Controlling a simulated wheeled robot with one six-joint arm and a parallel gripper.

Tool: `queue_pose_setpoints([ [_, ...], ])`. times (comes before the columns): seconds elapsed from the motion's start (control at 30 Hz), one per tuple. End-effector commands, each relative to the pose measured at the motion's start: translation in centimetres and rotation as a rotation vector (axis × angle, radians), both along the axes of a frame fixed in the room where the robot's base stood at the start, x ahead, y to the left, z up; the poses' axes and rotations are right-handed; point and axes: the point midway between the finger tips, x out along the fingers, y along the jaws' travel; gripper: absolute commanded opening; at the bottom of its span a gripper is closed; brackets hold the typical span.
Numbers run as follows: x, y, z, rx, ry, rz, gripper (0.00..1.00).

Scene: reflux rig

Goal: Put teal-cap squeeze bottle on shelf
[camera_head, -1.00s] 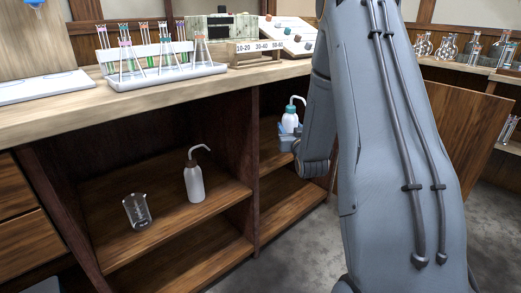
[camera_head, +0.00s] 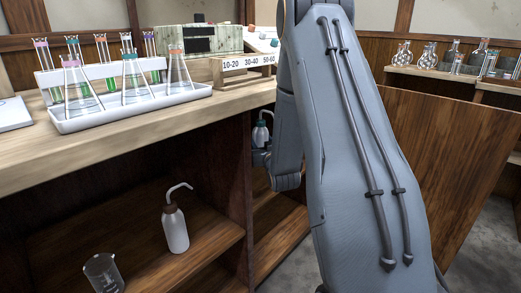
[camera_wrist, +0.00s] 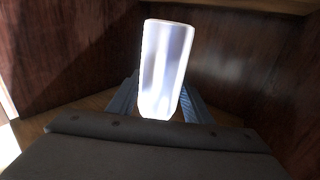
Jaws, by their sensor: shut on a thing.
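The teal-cap squeeze bottle (camera_head: 260,134) is upright in the right compartment under the bench, partly hidden by my arm and the compartment's divider. My gripper (camera_head: 261,156) is shut on its white body. In the wrist view the pale body (camera_wrist: 165,70) stands between the two fingers of my gripper (camera_wrist: 157,105), with dark wooden walls around it. The right compartment's wooden shelf (camera_head: 281,232) shows below my gripper. I cannot tell whether the bottle's base touches any surface.
A brown-cap squeeze bottle (camera_head: 175,228) and a glass beaker (camera_head: 103,273) stand on the left compartment's shelf. A wooden divider (camera_head: 238,190) separates the compartments. An open wooden door (camera_head: 445,165) stands to the right of my arm. A white tray of flasks (camera_head: 130,107) is on the bench.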

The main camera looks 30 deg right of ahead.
Motion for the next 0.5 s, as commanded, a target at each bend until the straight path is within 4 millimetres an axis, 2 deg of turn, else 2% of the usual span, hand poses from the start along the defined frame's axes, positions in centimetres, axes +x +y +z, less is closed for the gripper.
queue_pose_setpoints([
  [0.03,0.1,0.0,-1.0,0.000,0.001,0.000,0.36],
  [0.2,0.0,-0.1,-3.5,0.000,0.001,-0.001,0.36],
  [0.5,0.0,-0.3,-5.2,0.000,-0.001,-0.004,0.36],
])
